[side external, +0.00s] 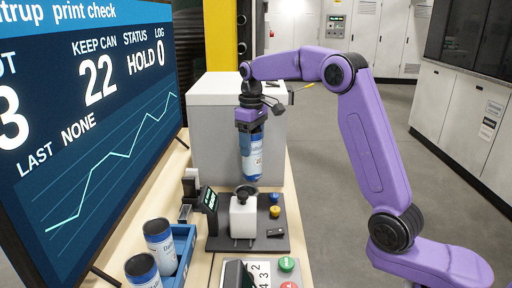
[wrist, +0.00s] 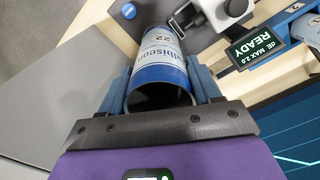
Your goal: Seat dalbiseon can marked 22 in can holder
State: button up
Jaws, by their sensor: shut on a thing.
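My gripper (side external: 251,126) is shut on the dalbiseon can (side external: 252,160), a white can with blue ends. In the wrist view my gripper (wrist: 160,88) has a finger on each side of the can (wrist: 163,55), and its label shows the name and 22. The can hangs nearly upright, slightly tilted, above the can holder (side external: 243,216). The holder is a white block with a dark ring on top, on a dark base. The can's lower end looks just above the ring, apart from it. The white block (wrist: 222,12) shows partly in the wrist view.
A blue tray (side external: 186,245) holds two similar cans at the front left. A small display (wrist: 258,46) reading READY stands beside the holder. A large screen (side external: 90,120) borders the left; a grey box (side external: 215,110) stands behind.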

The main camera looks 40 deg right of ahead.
aim_at(245, 167)
jog(key=w+n, duration=0.1)
jog(key=r+n, duration=0.1)
jog(key=w+n, duration=0.1)
jog(key=shift+w+a+r, duration=0.1)
jog(key=shift+w+r, duration=0.15)
jog(key=shift+w, duration=0.05)
jog(key=shift+f, duration=5.45)
jog(key=o, duration=1.3)
notch_tip(245, 167, up, 17)
jog(key=shift+r, duration=0.2)
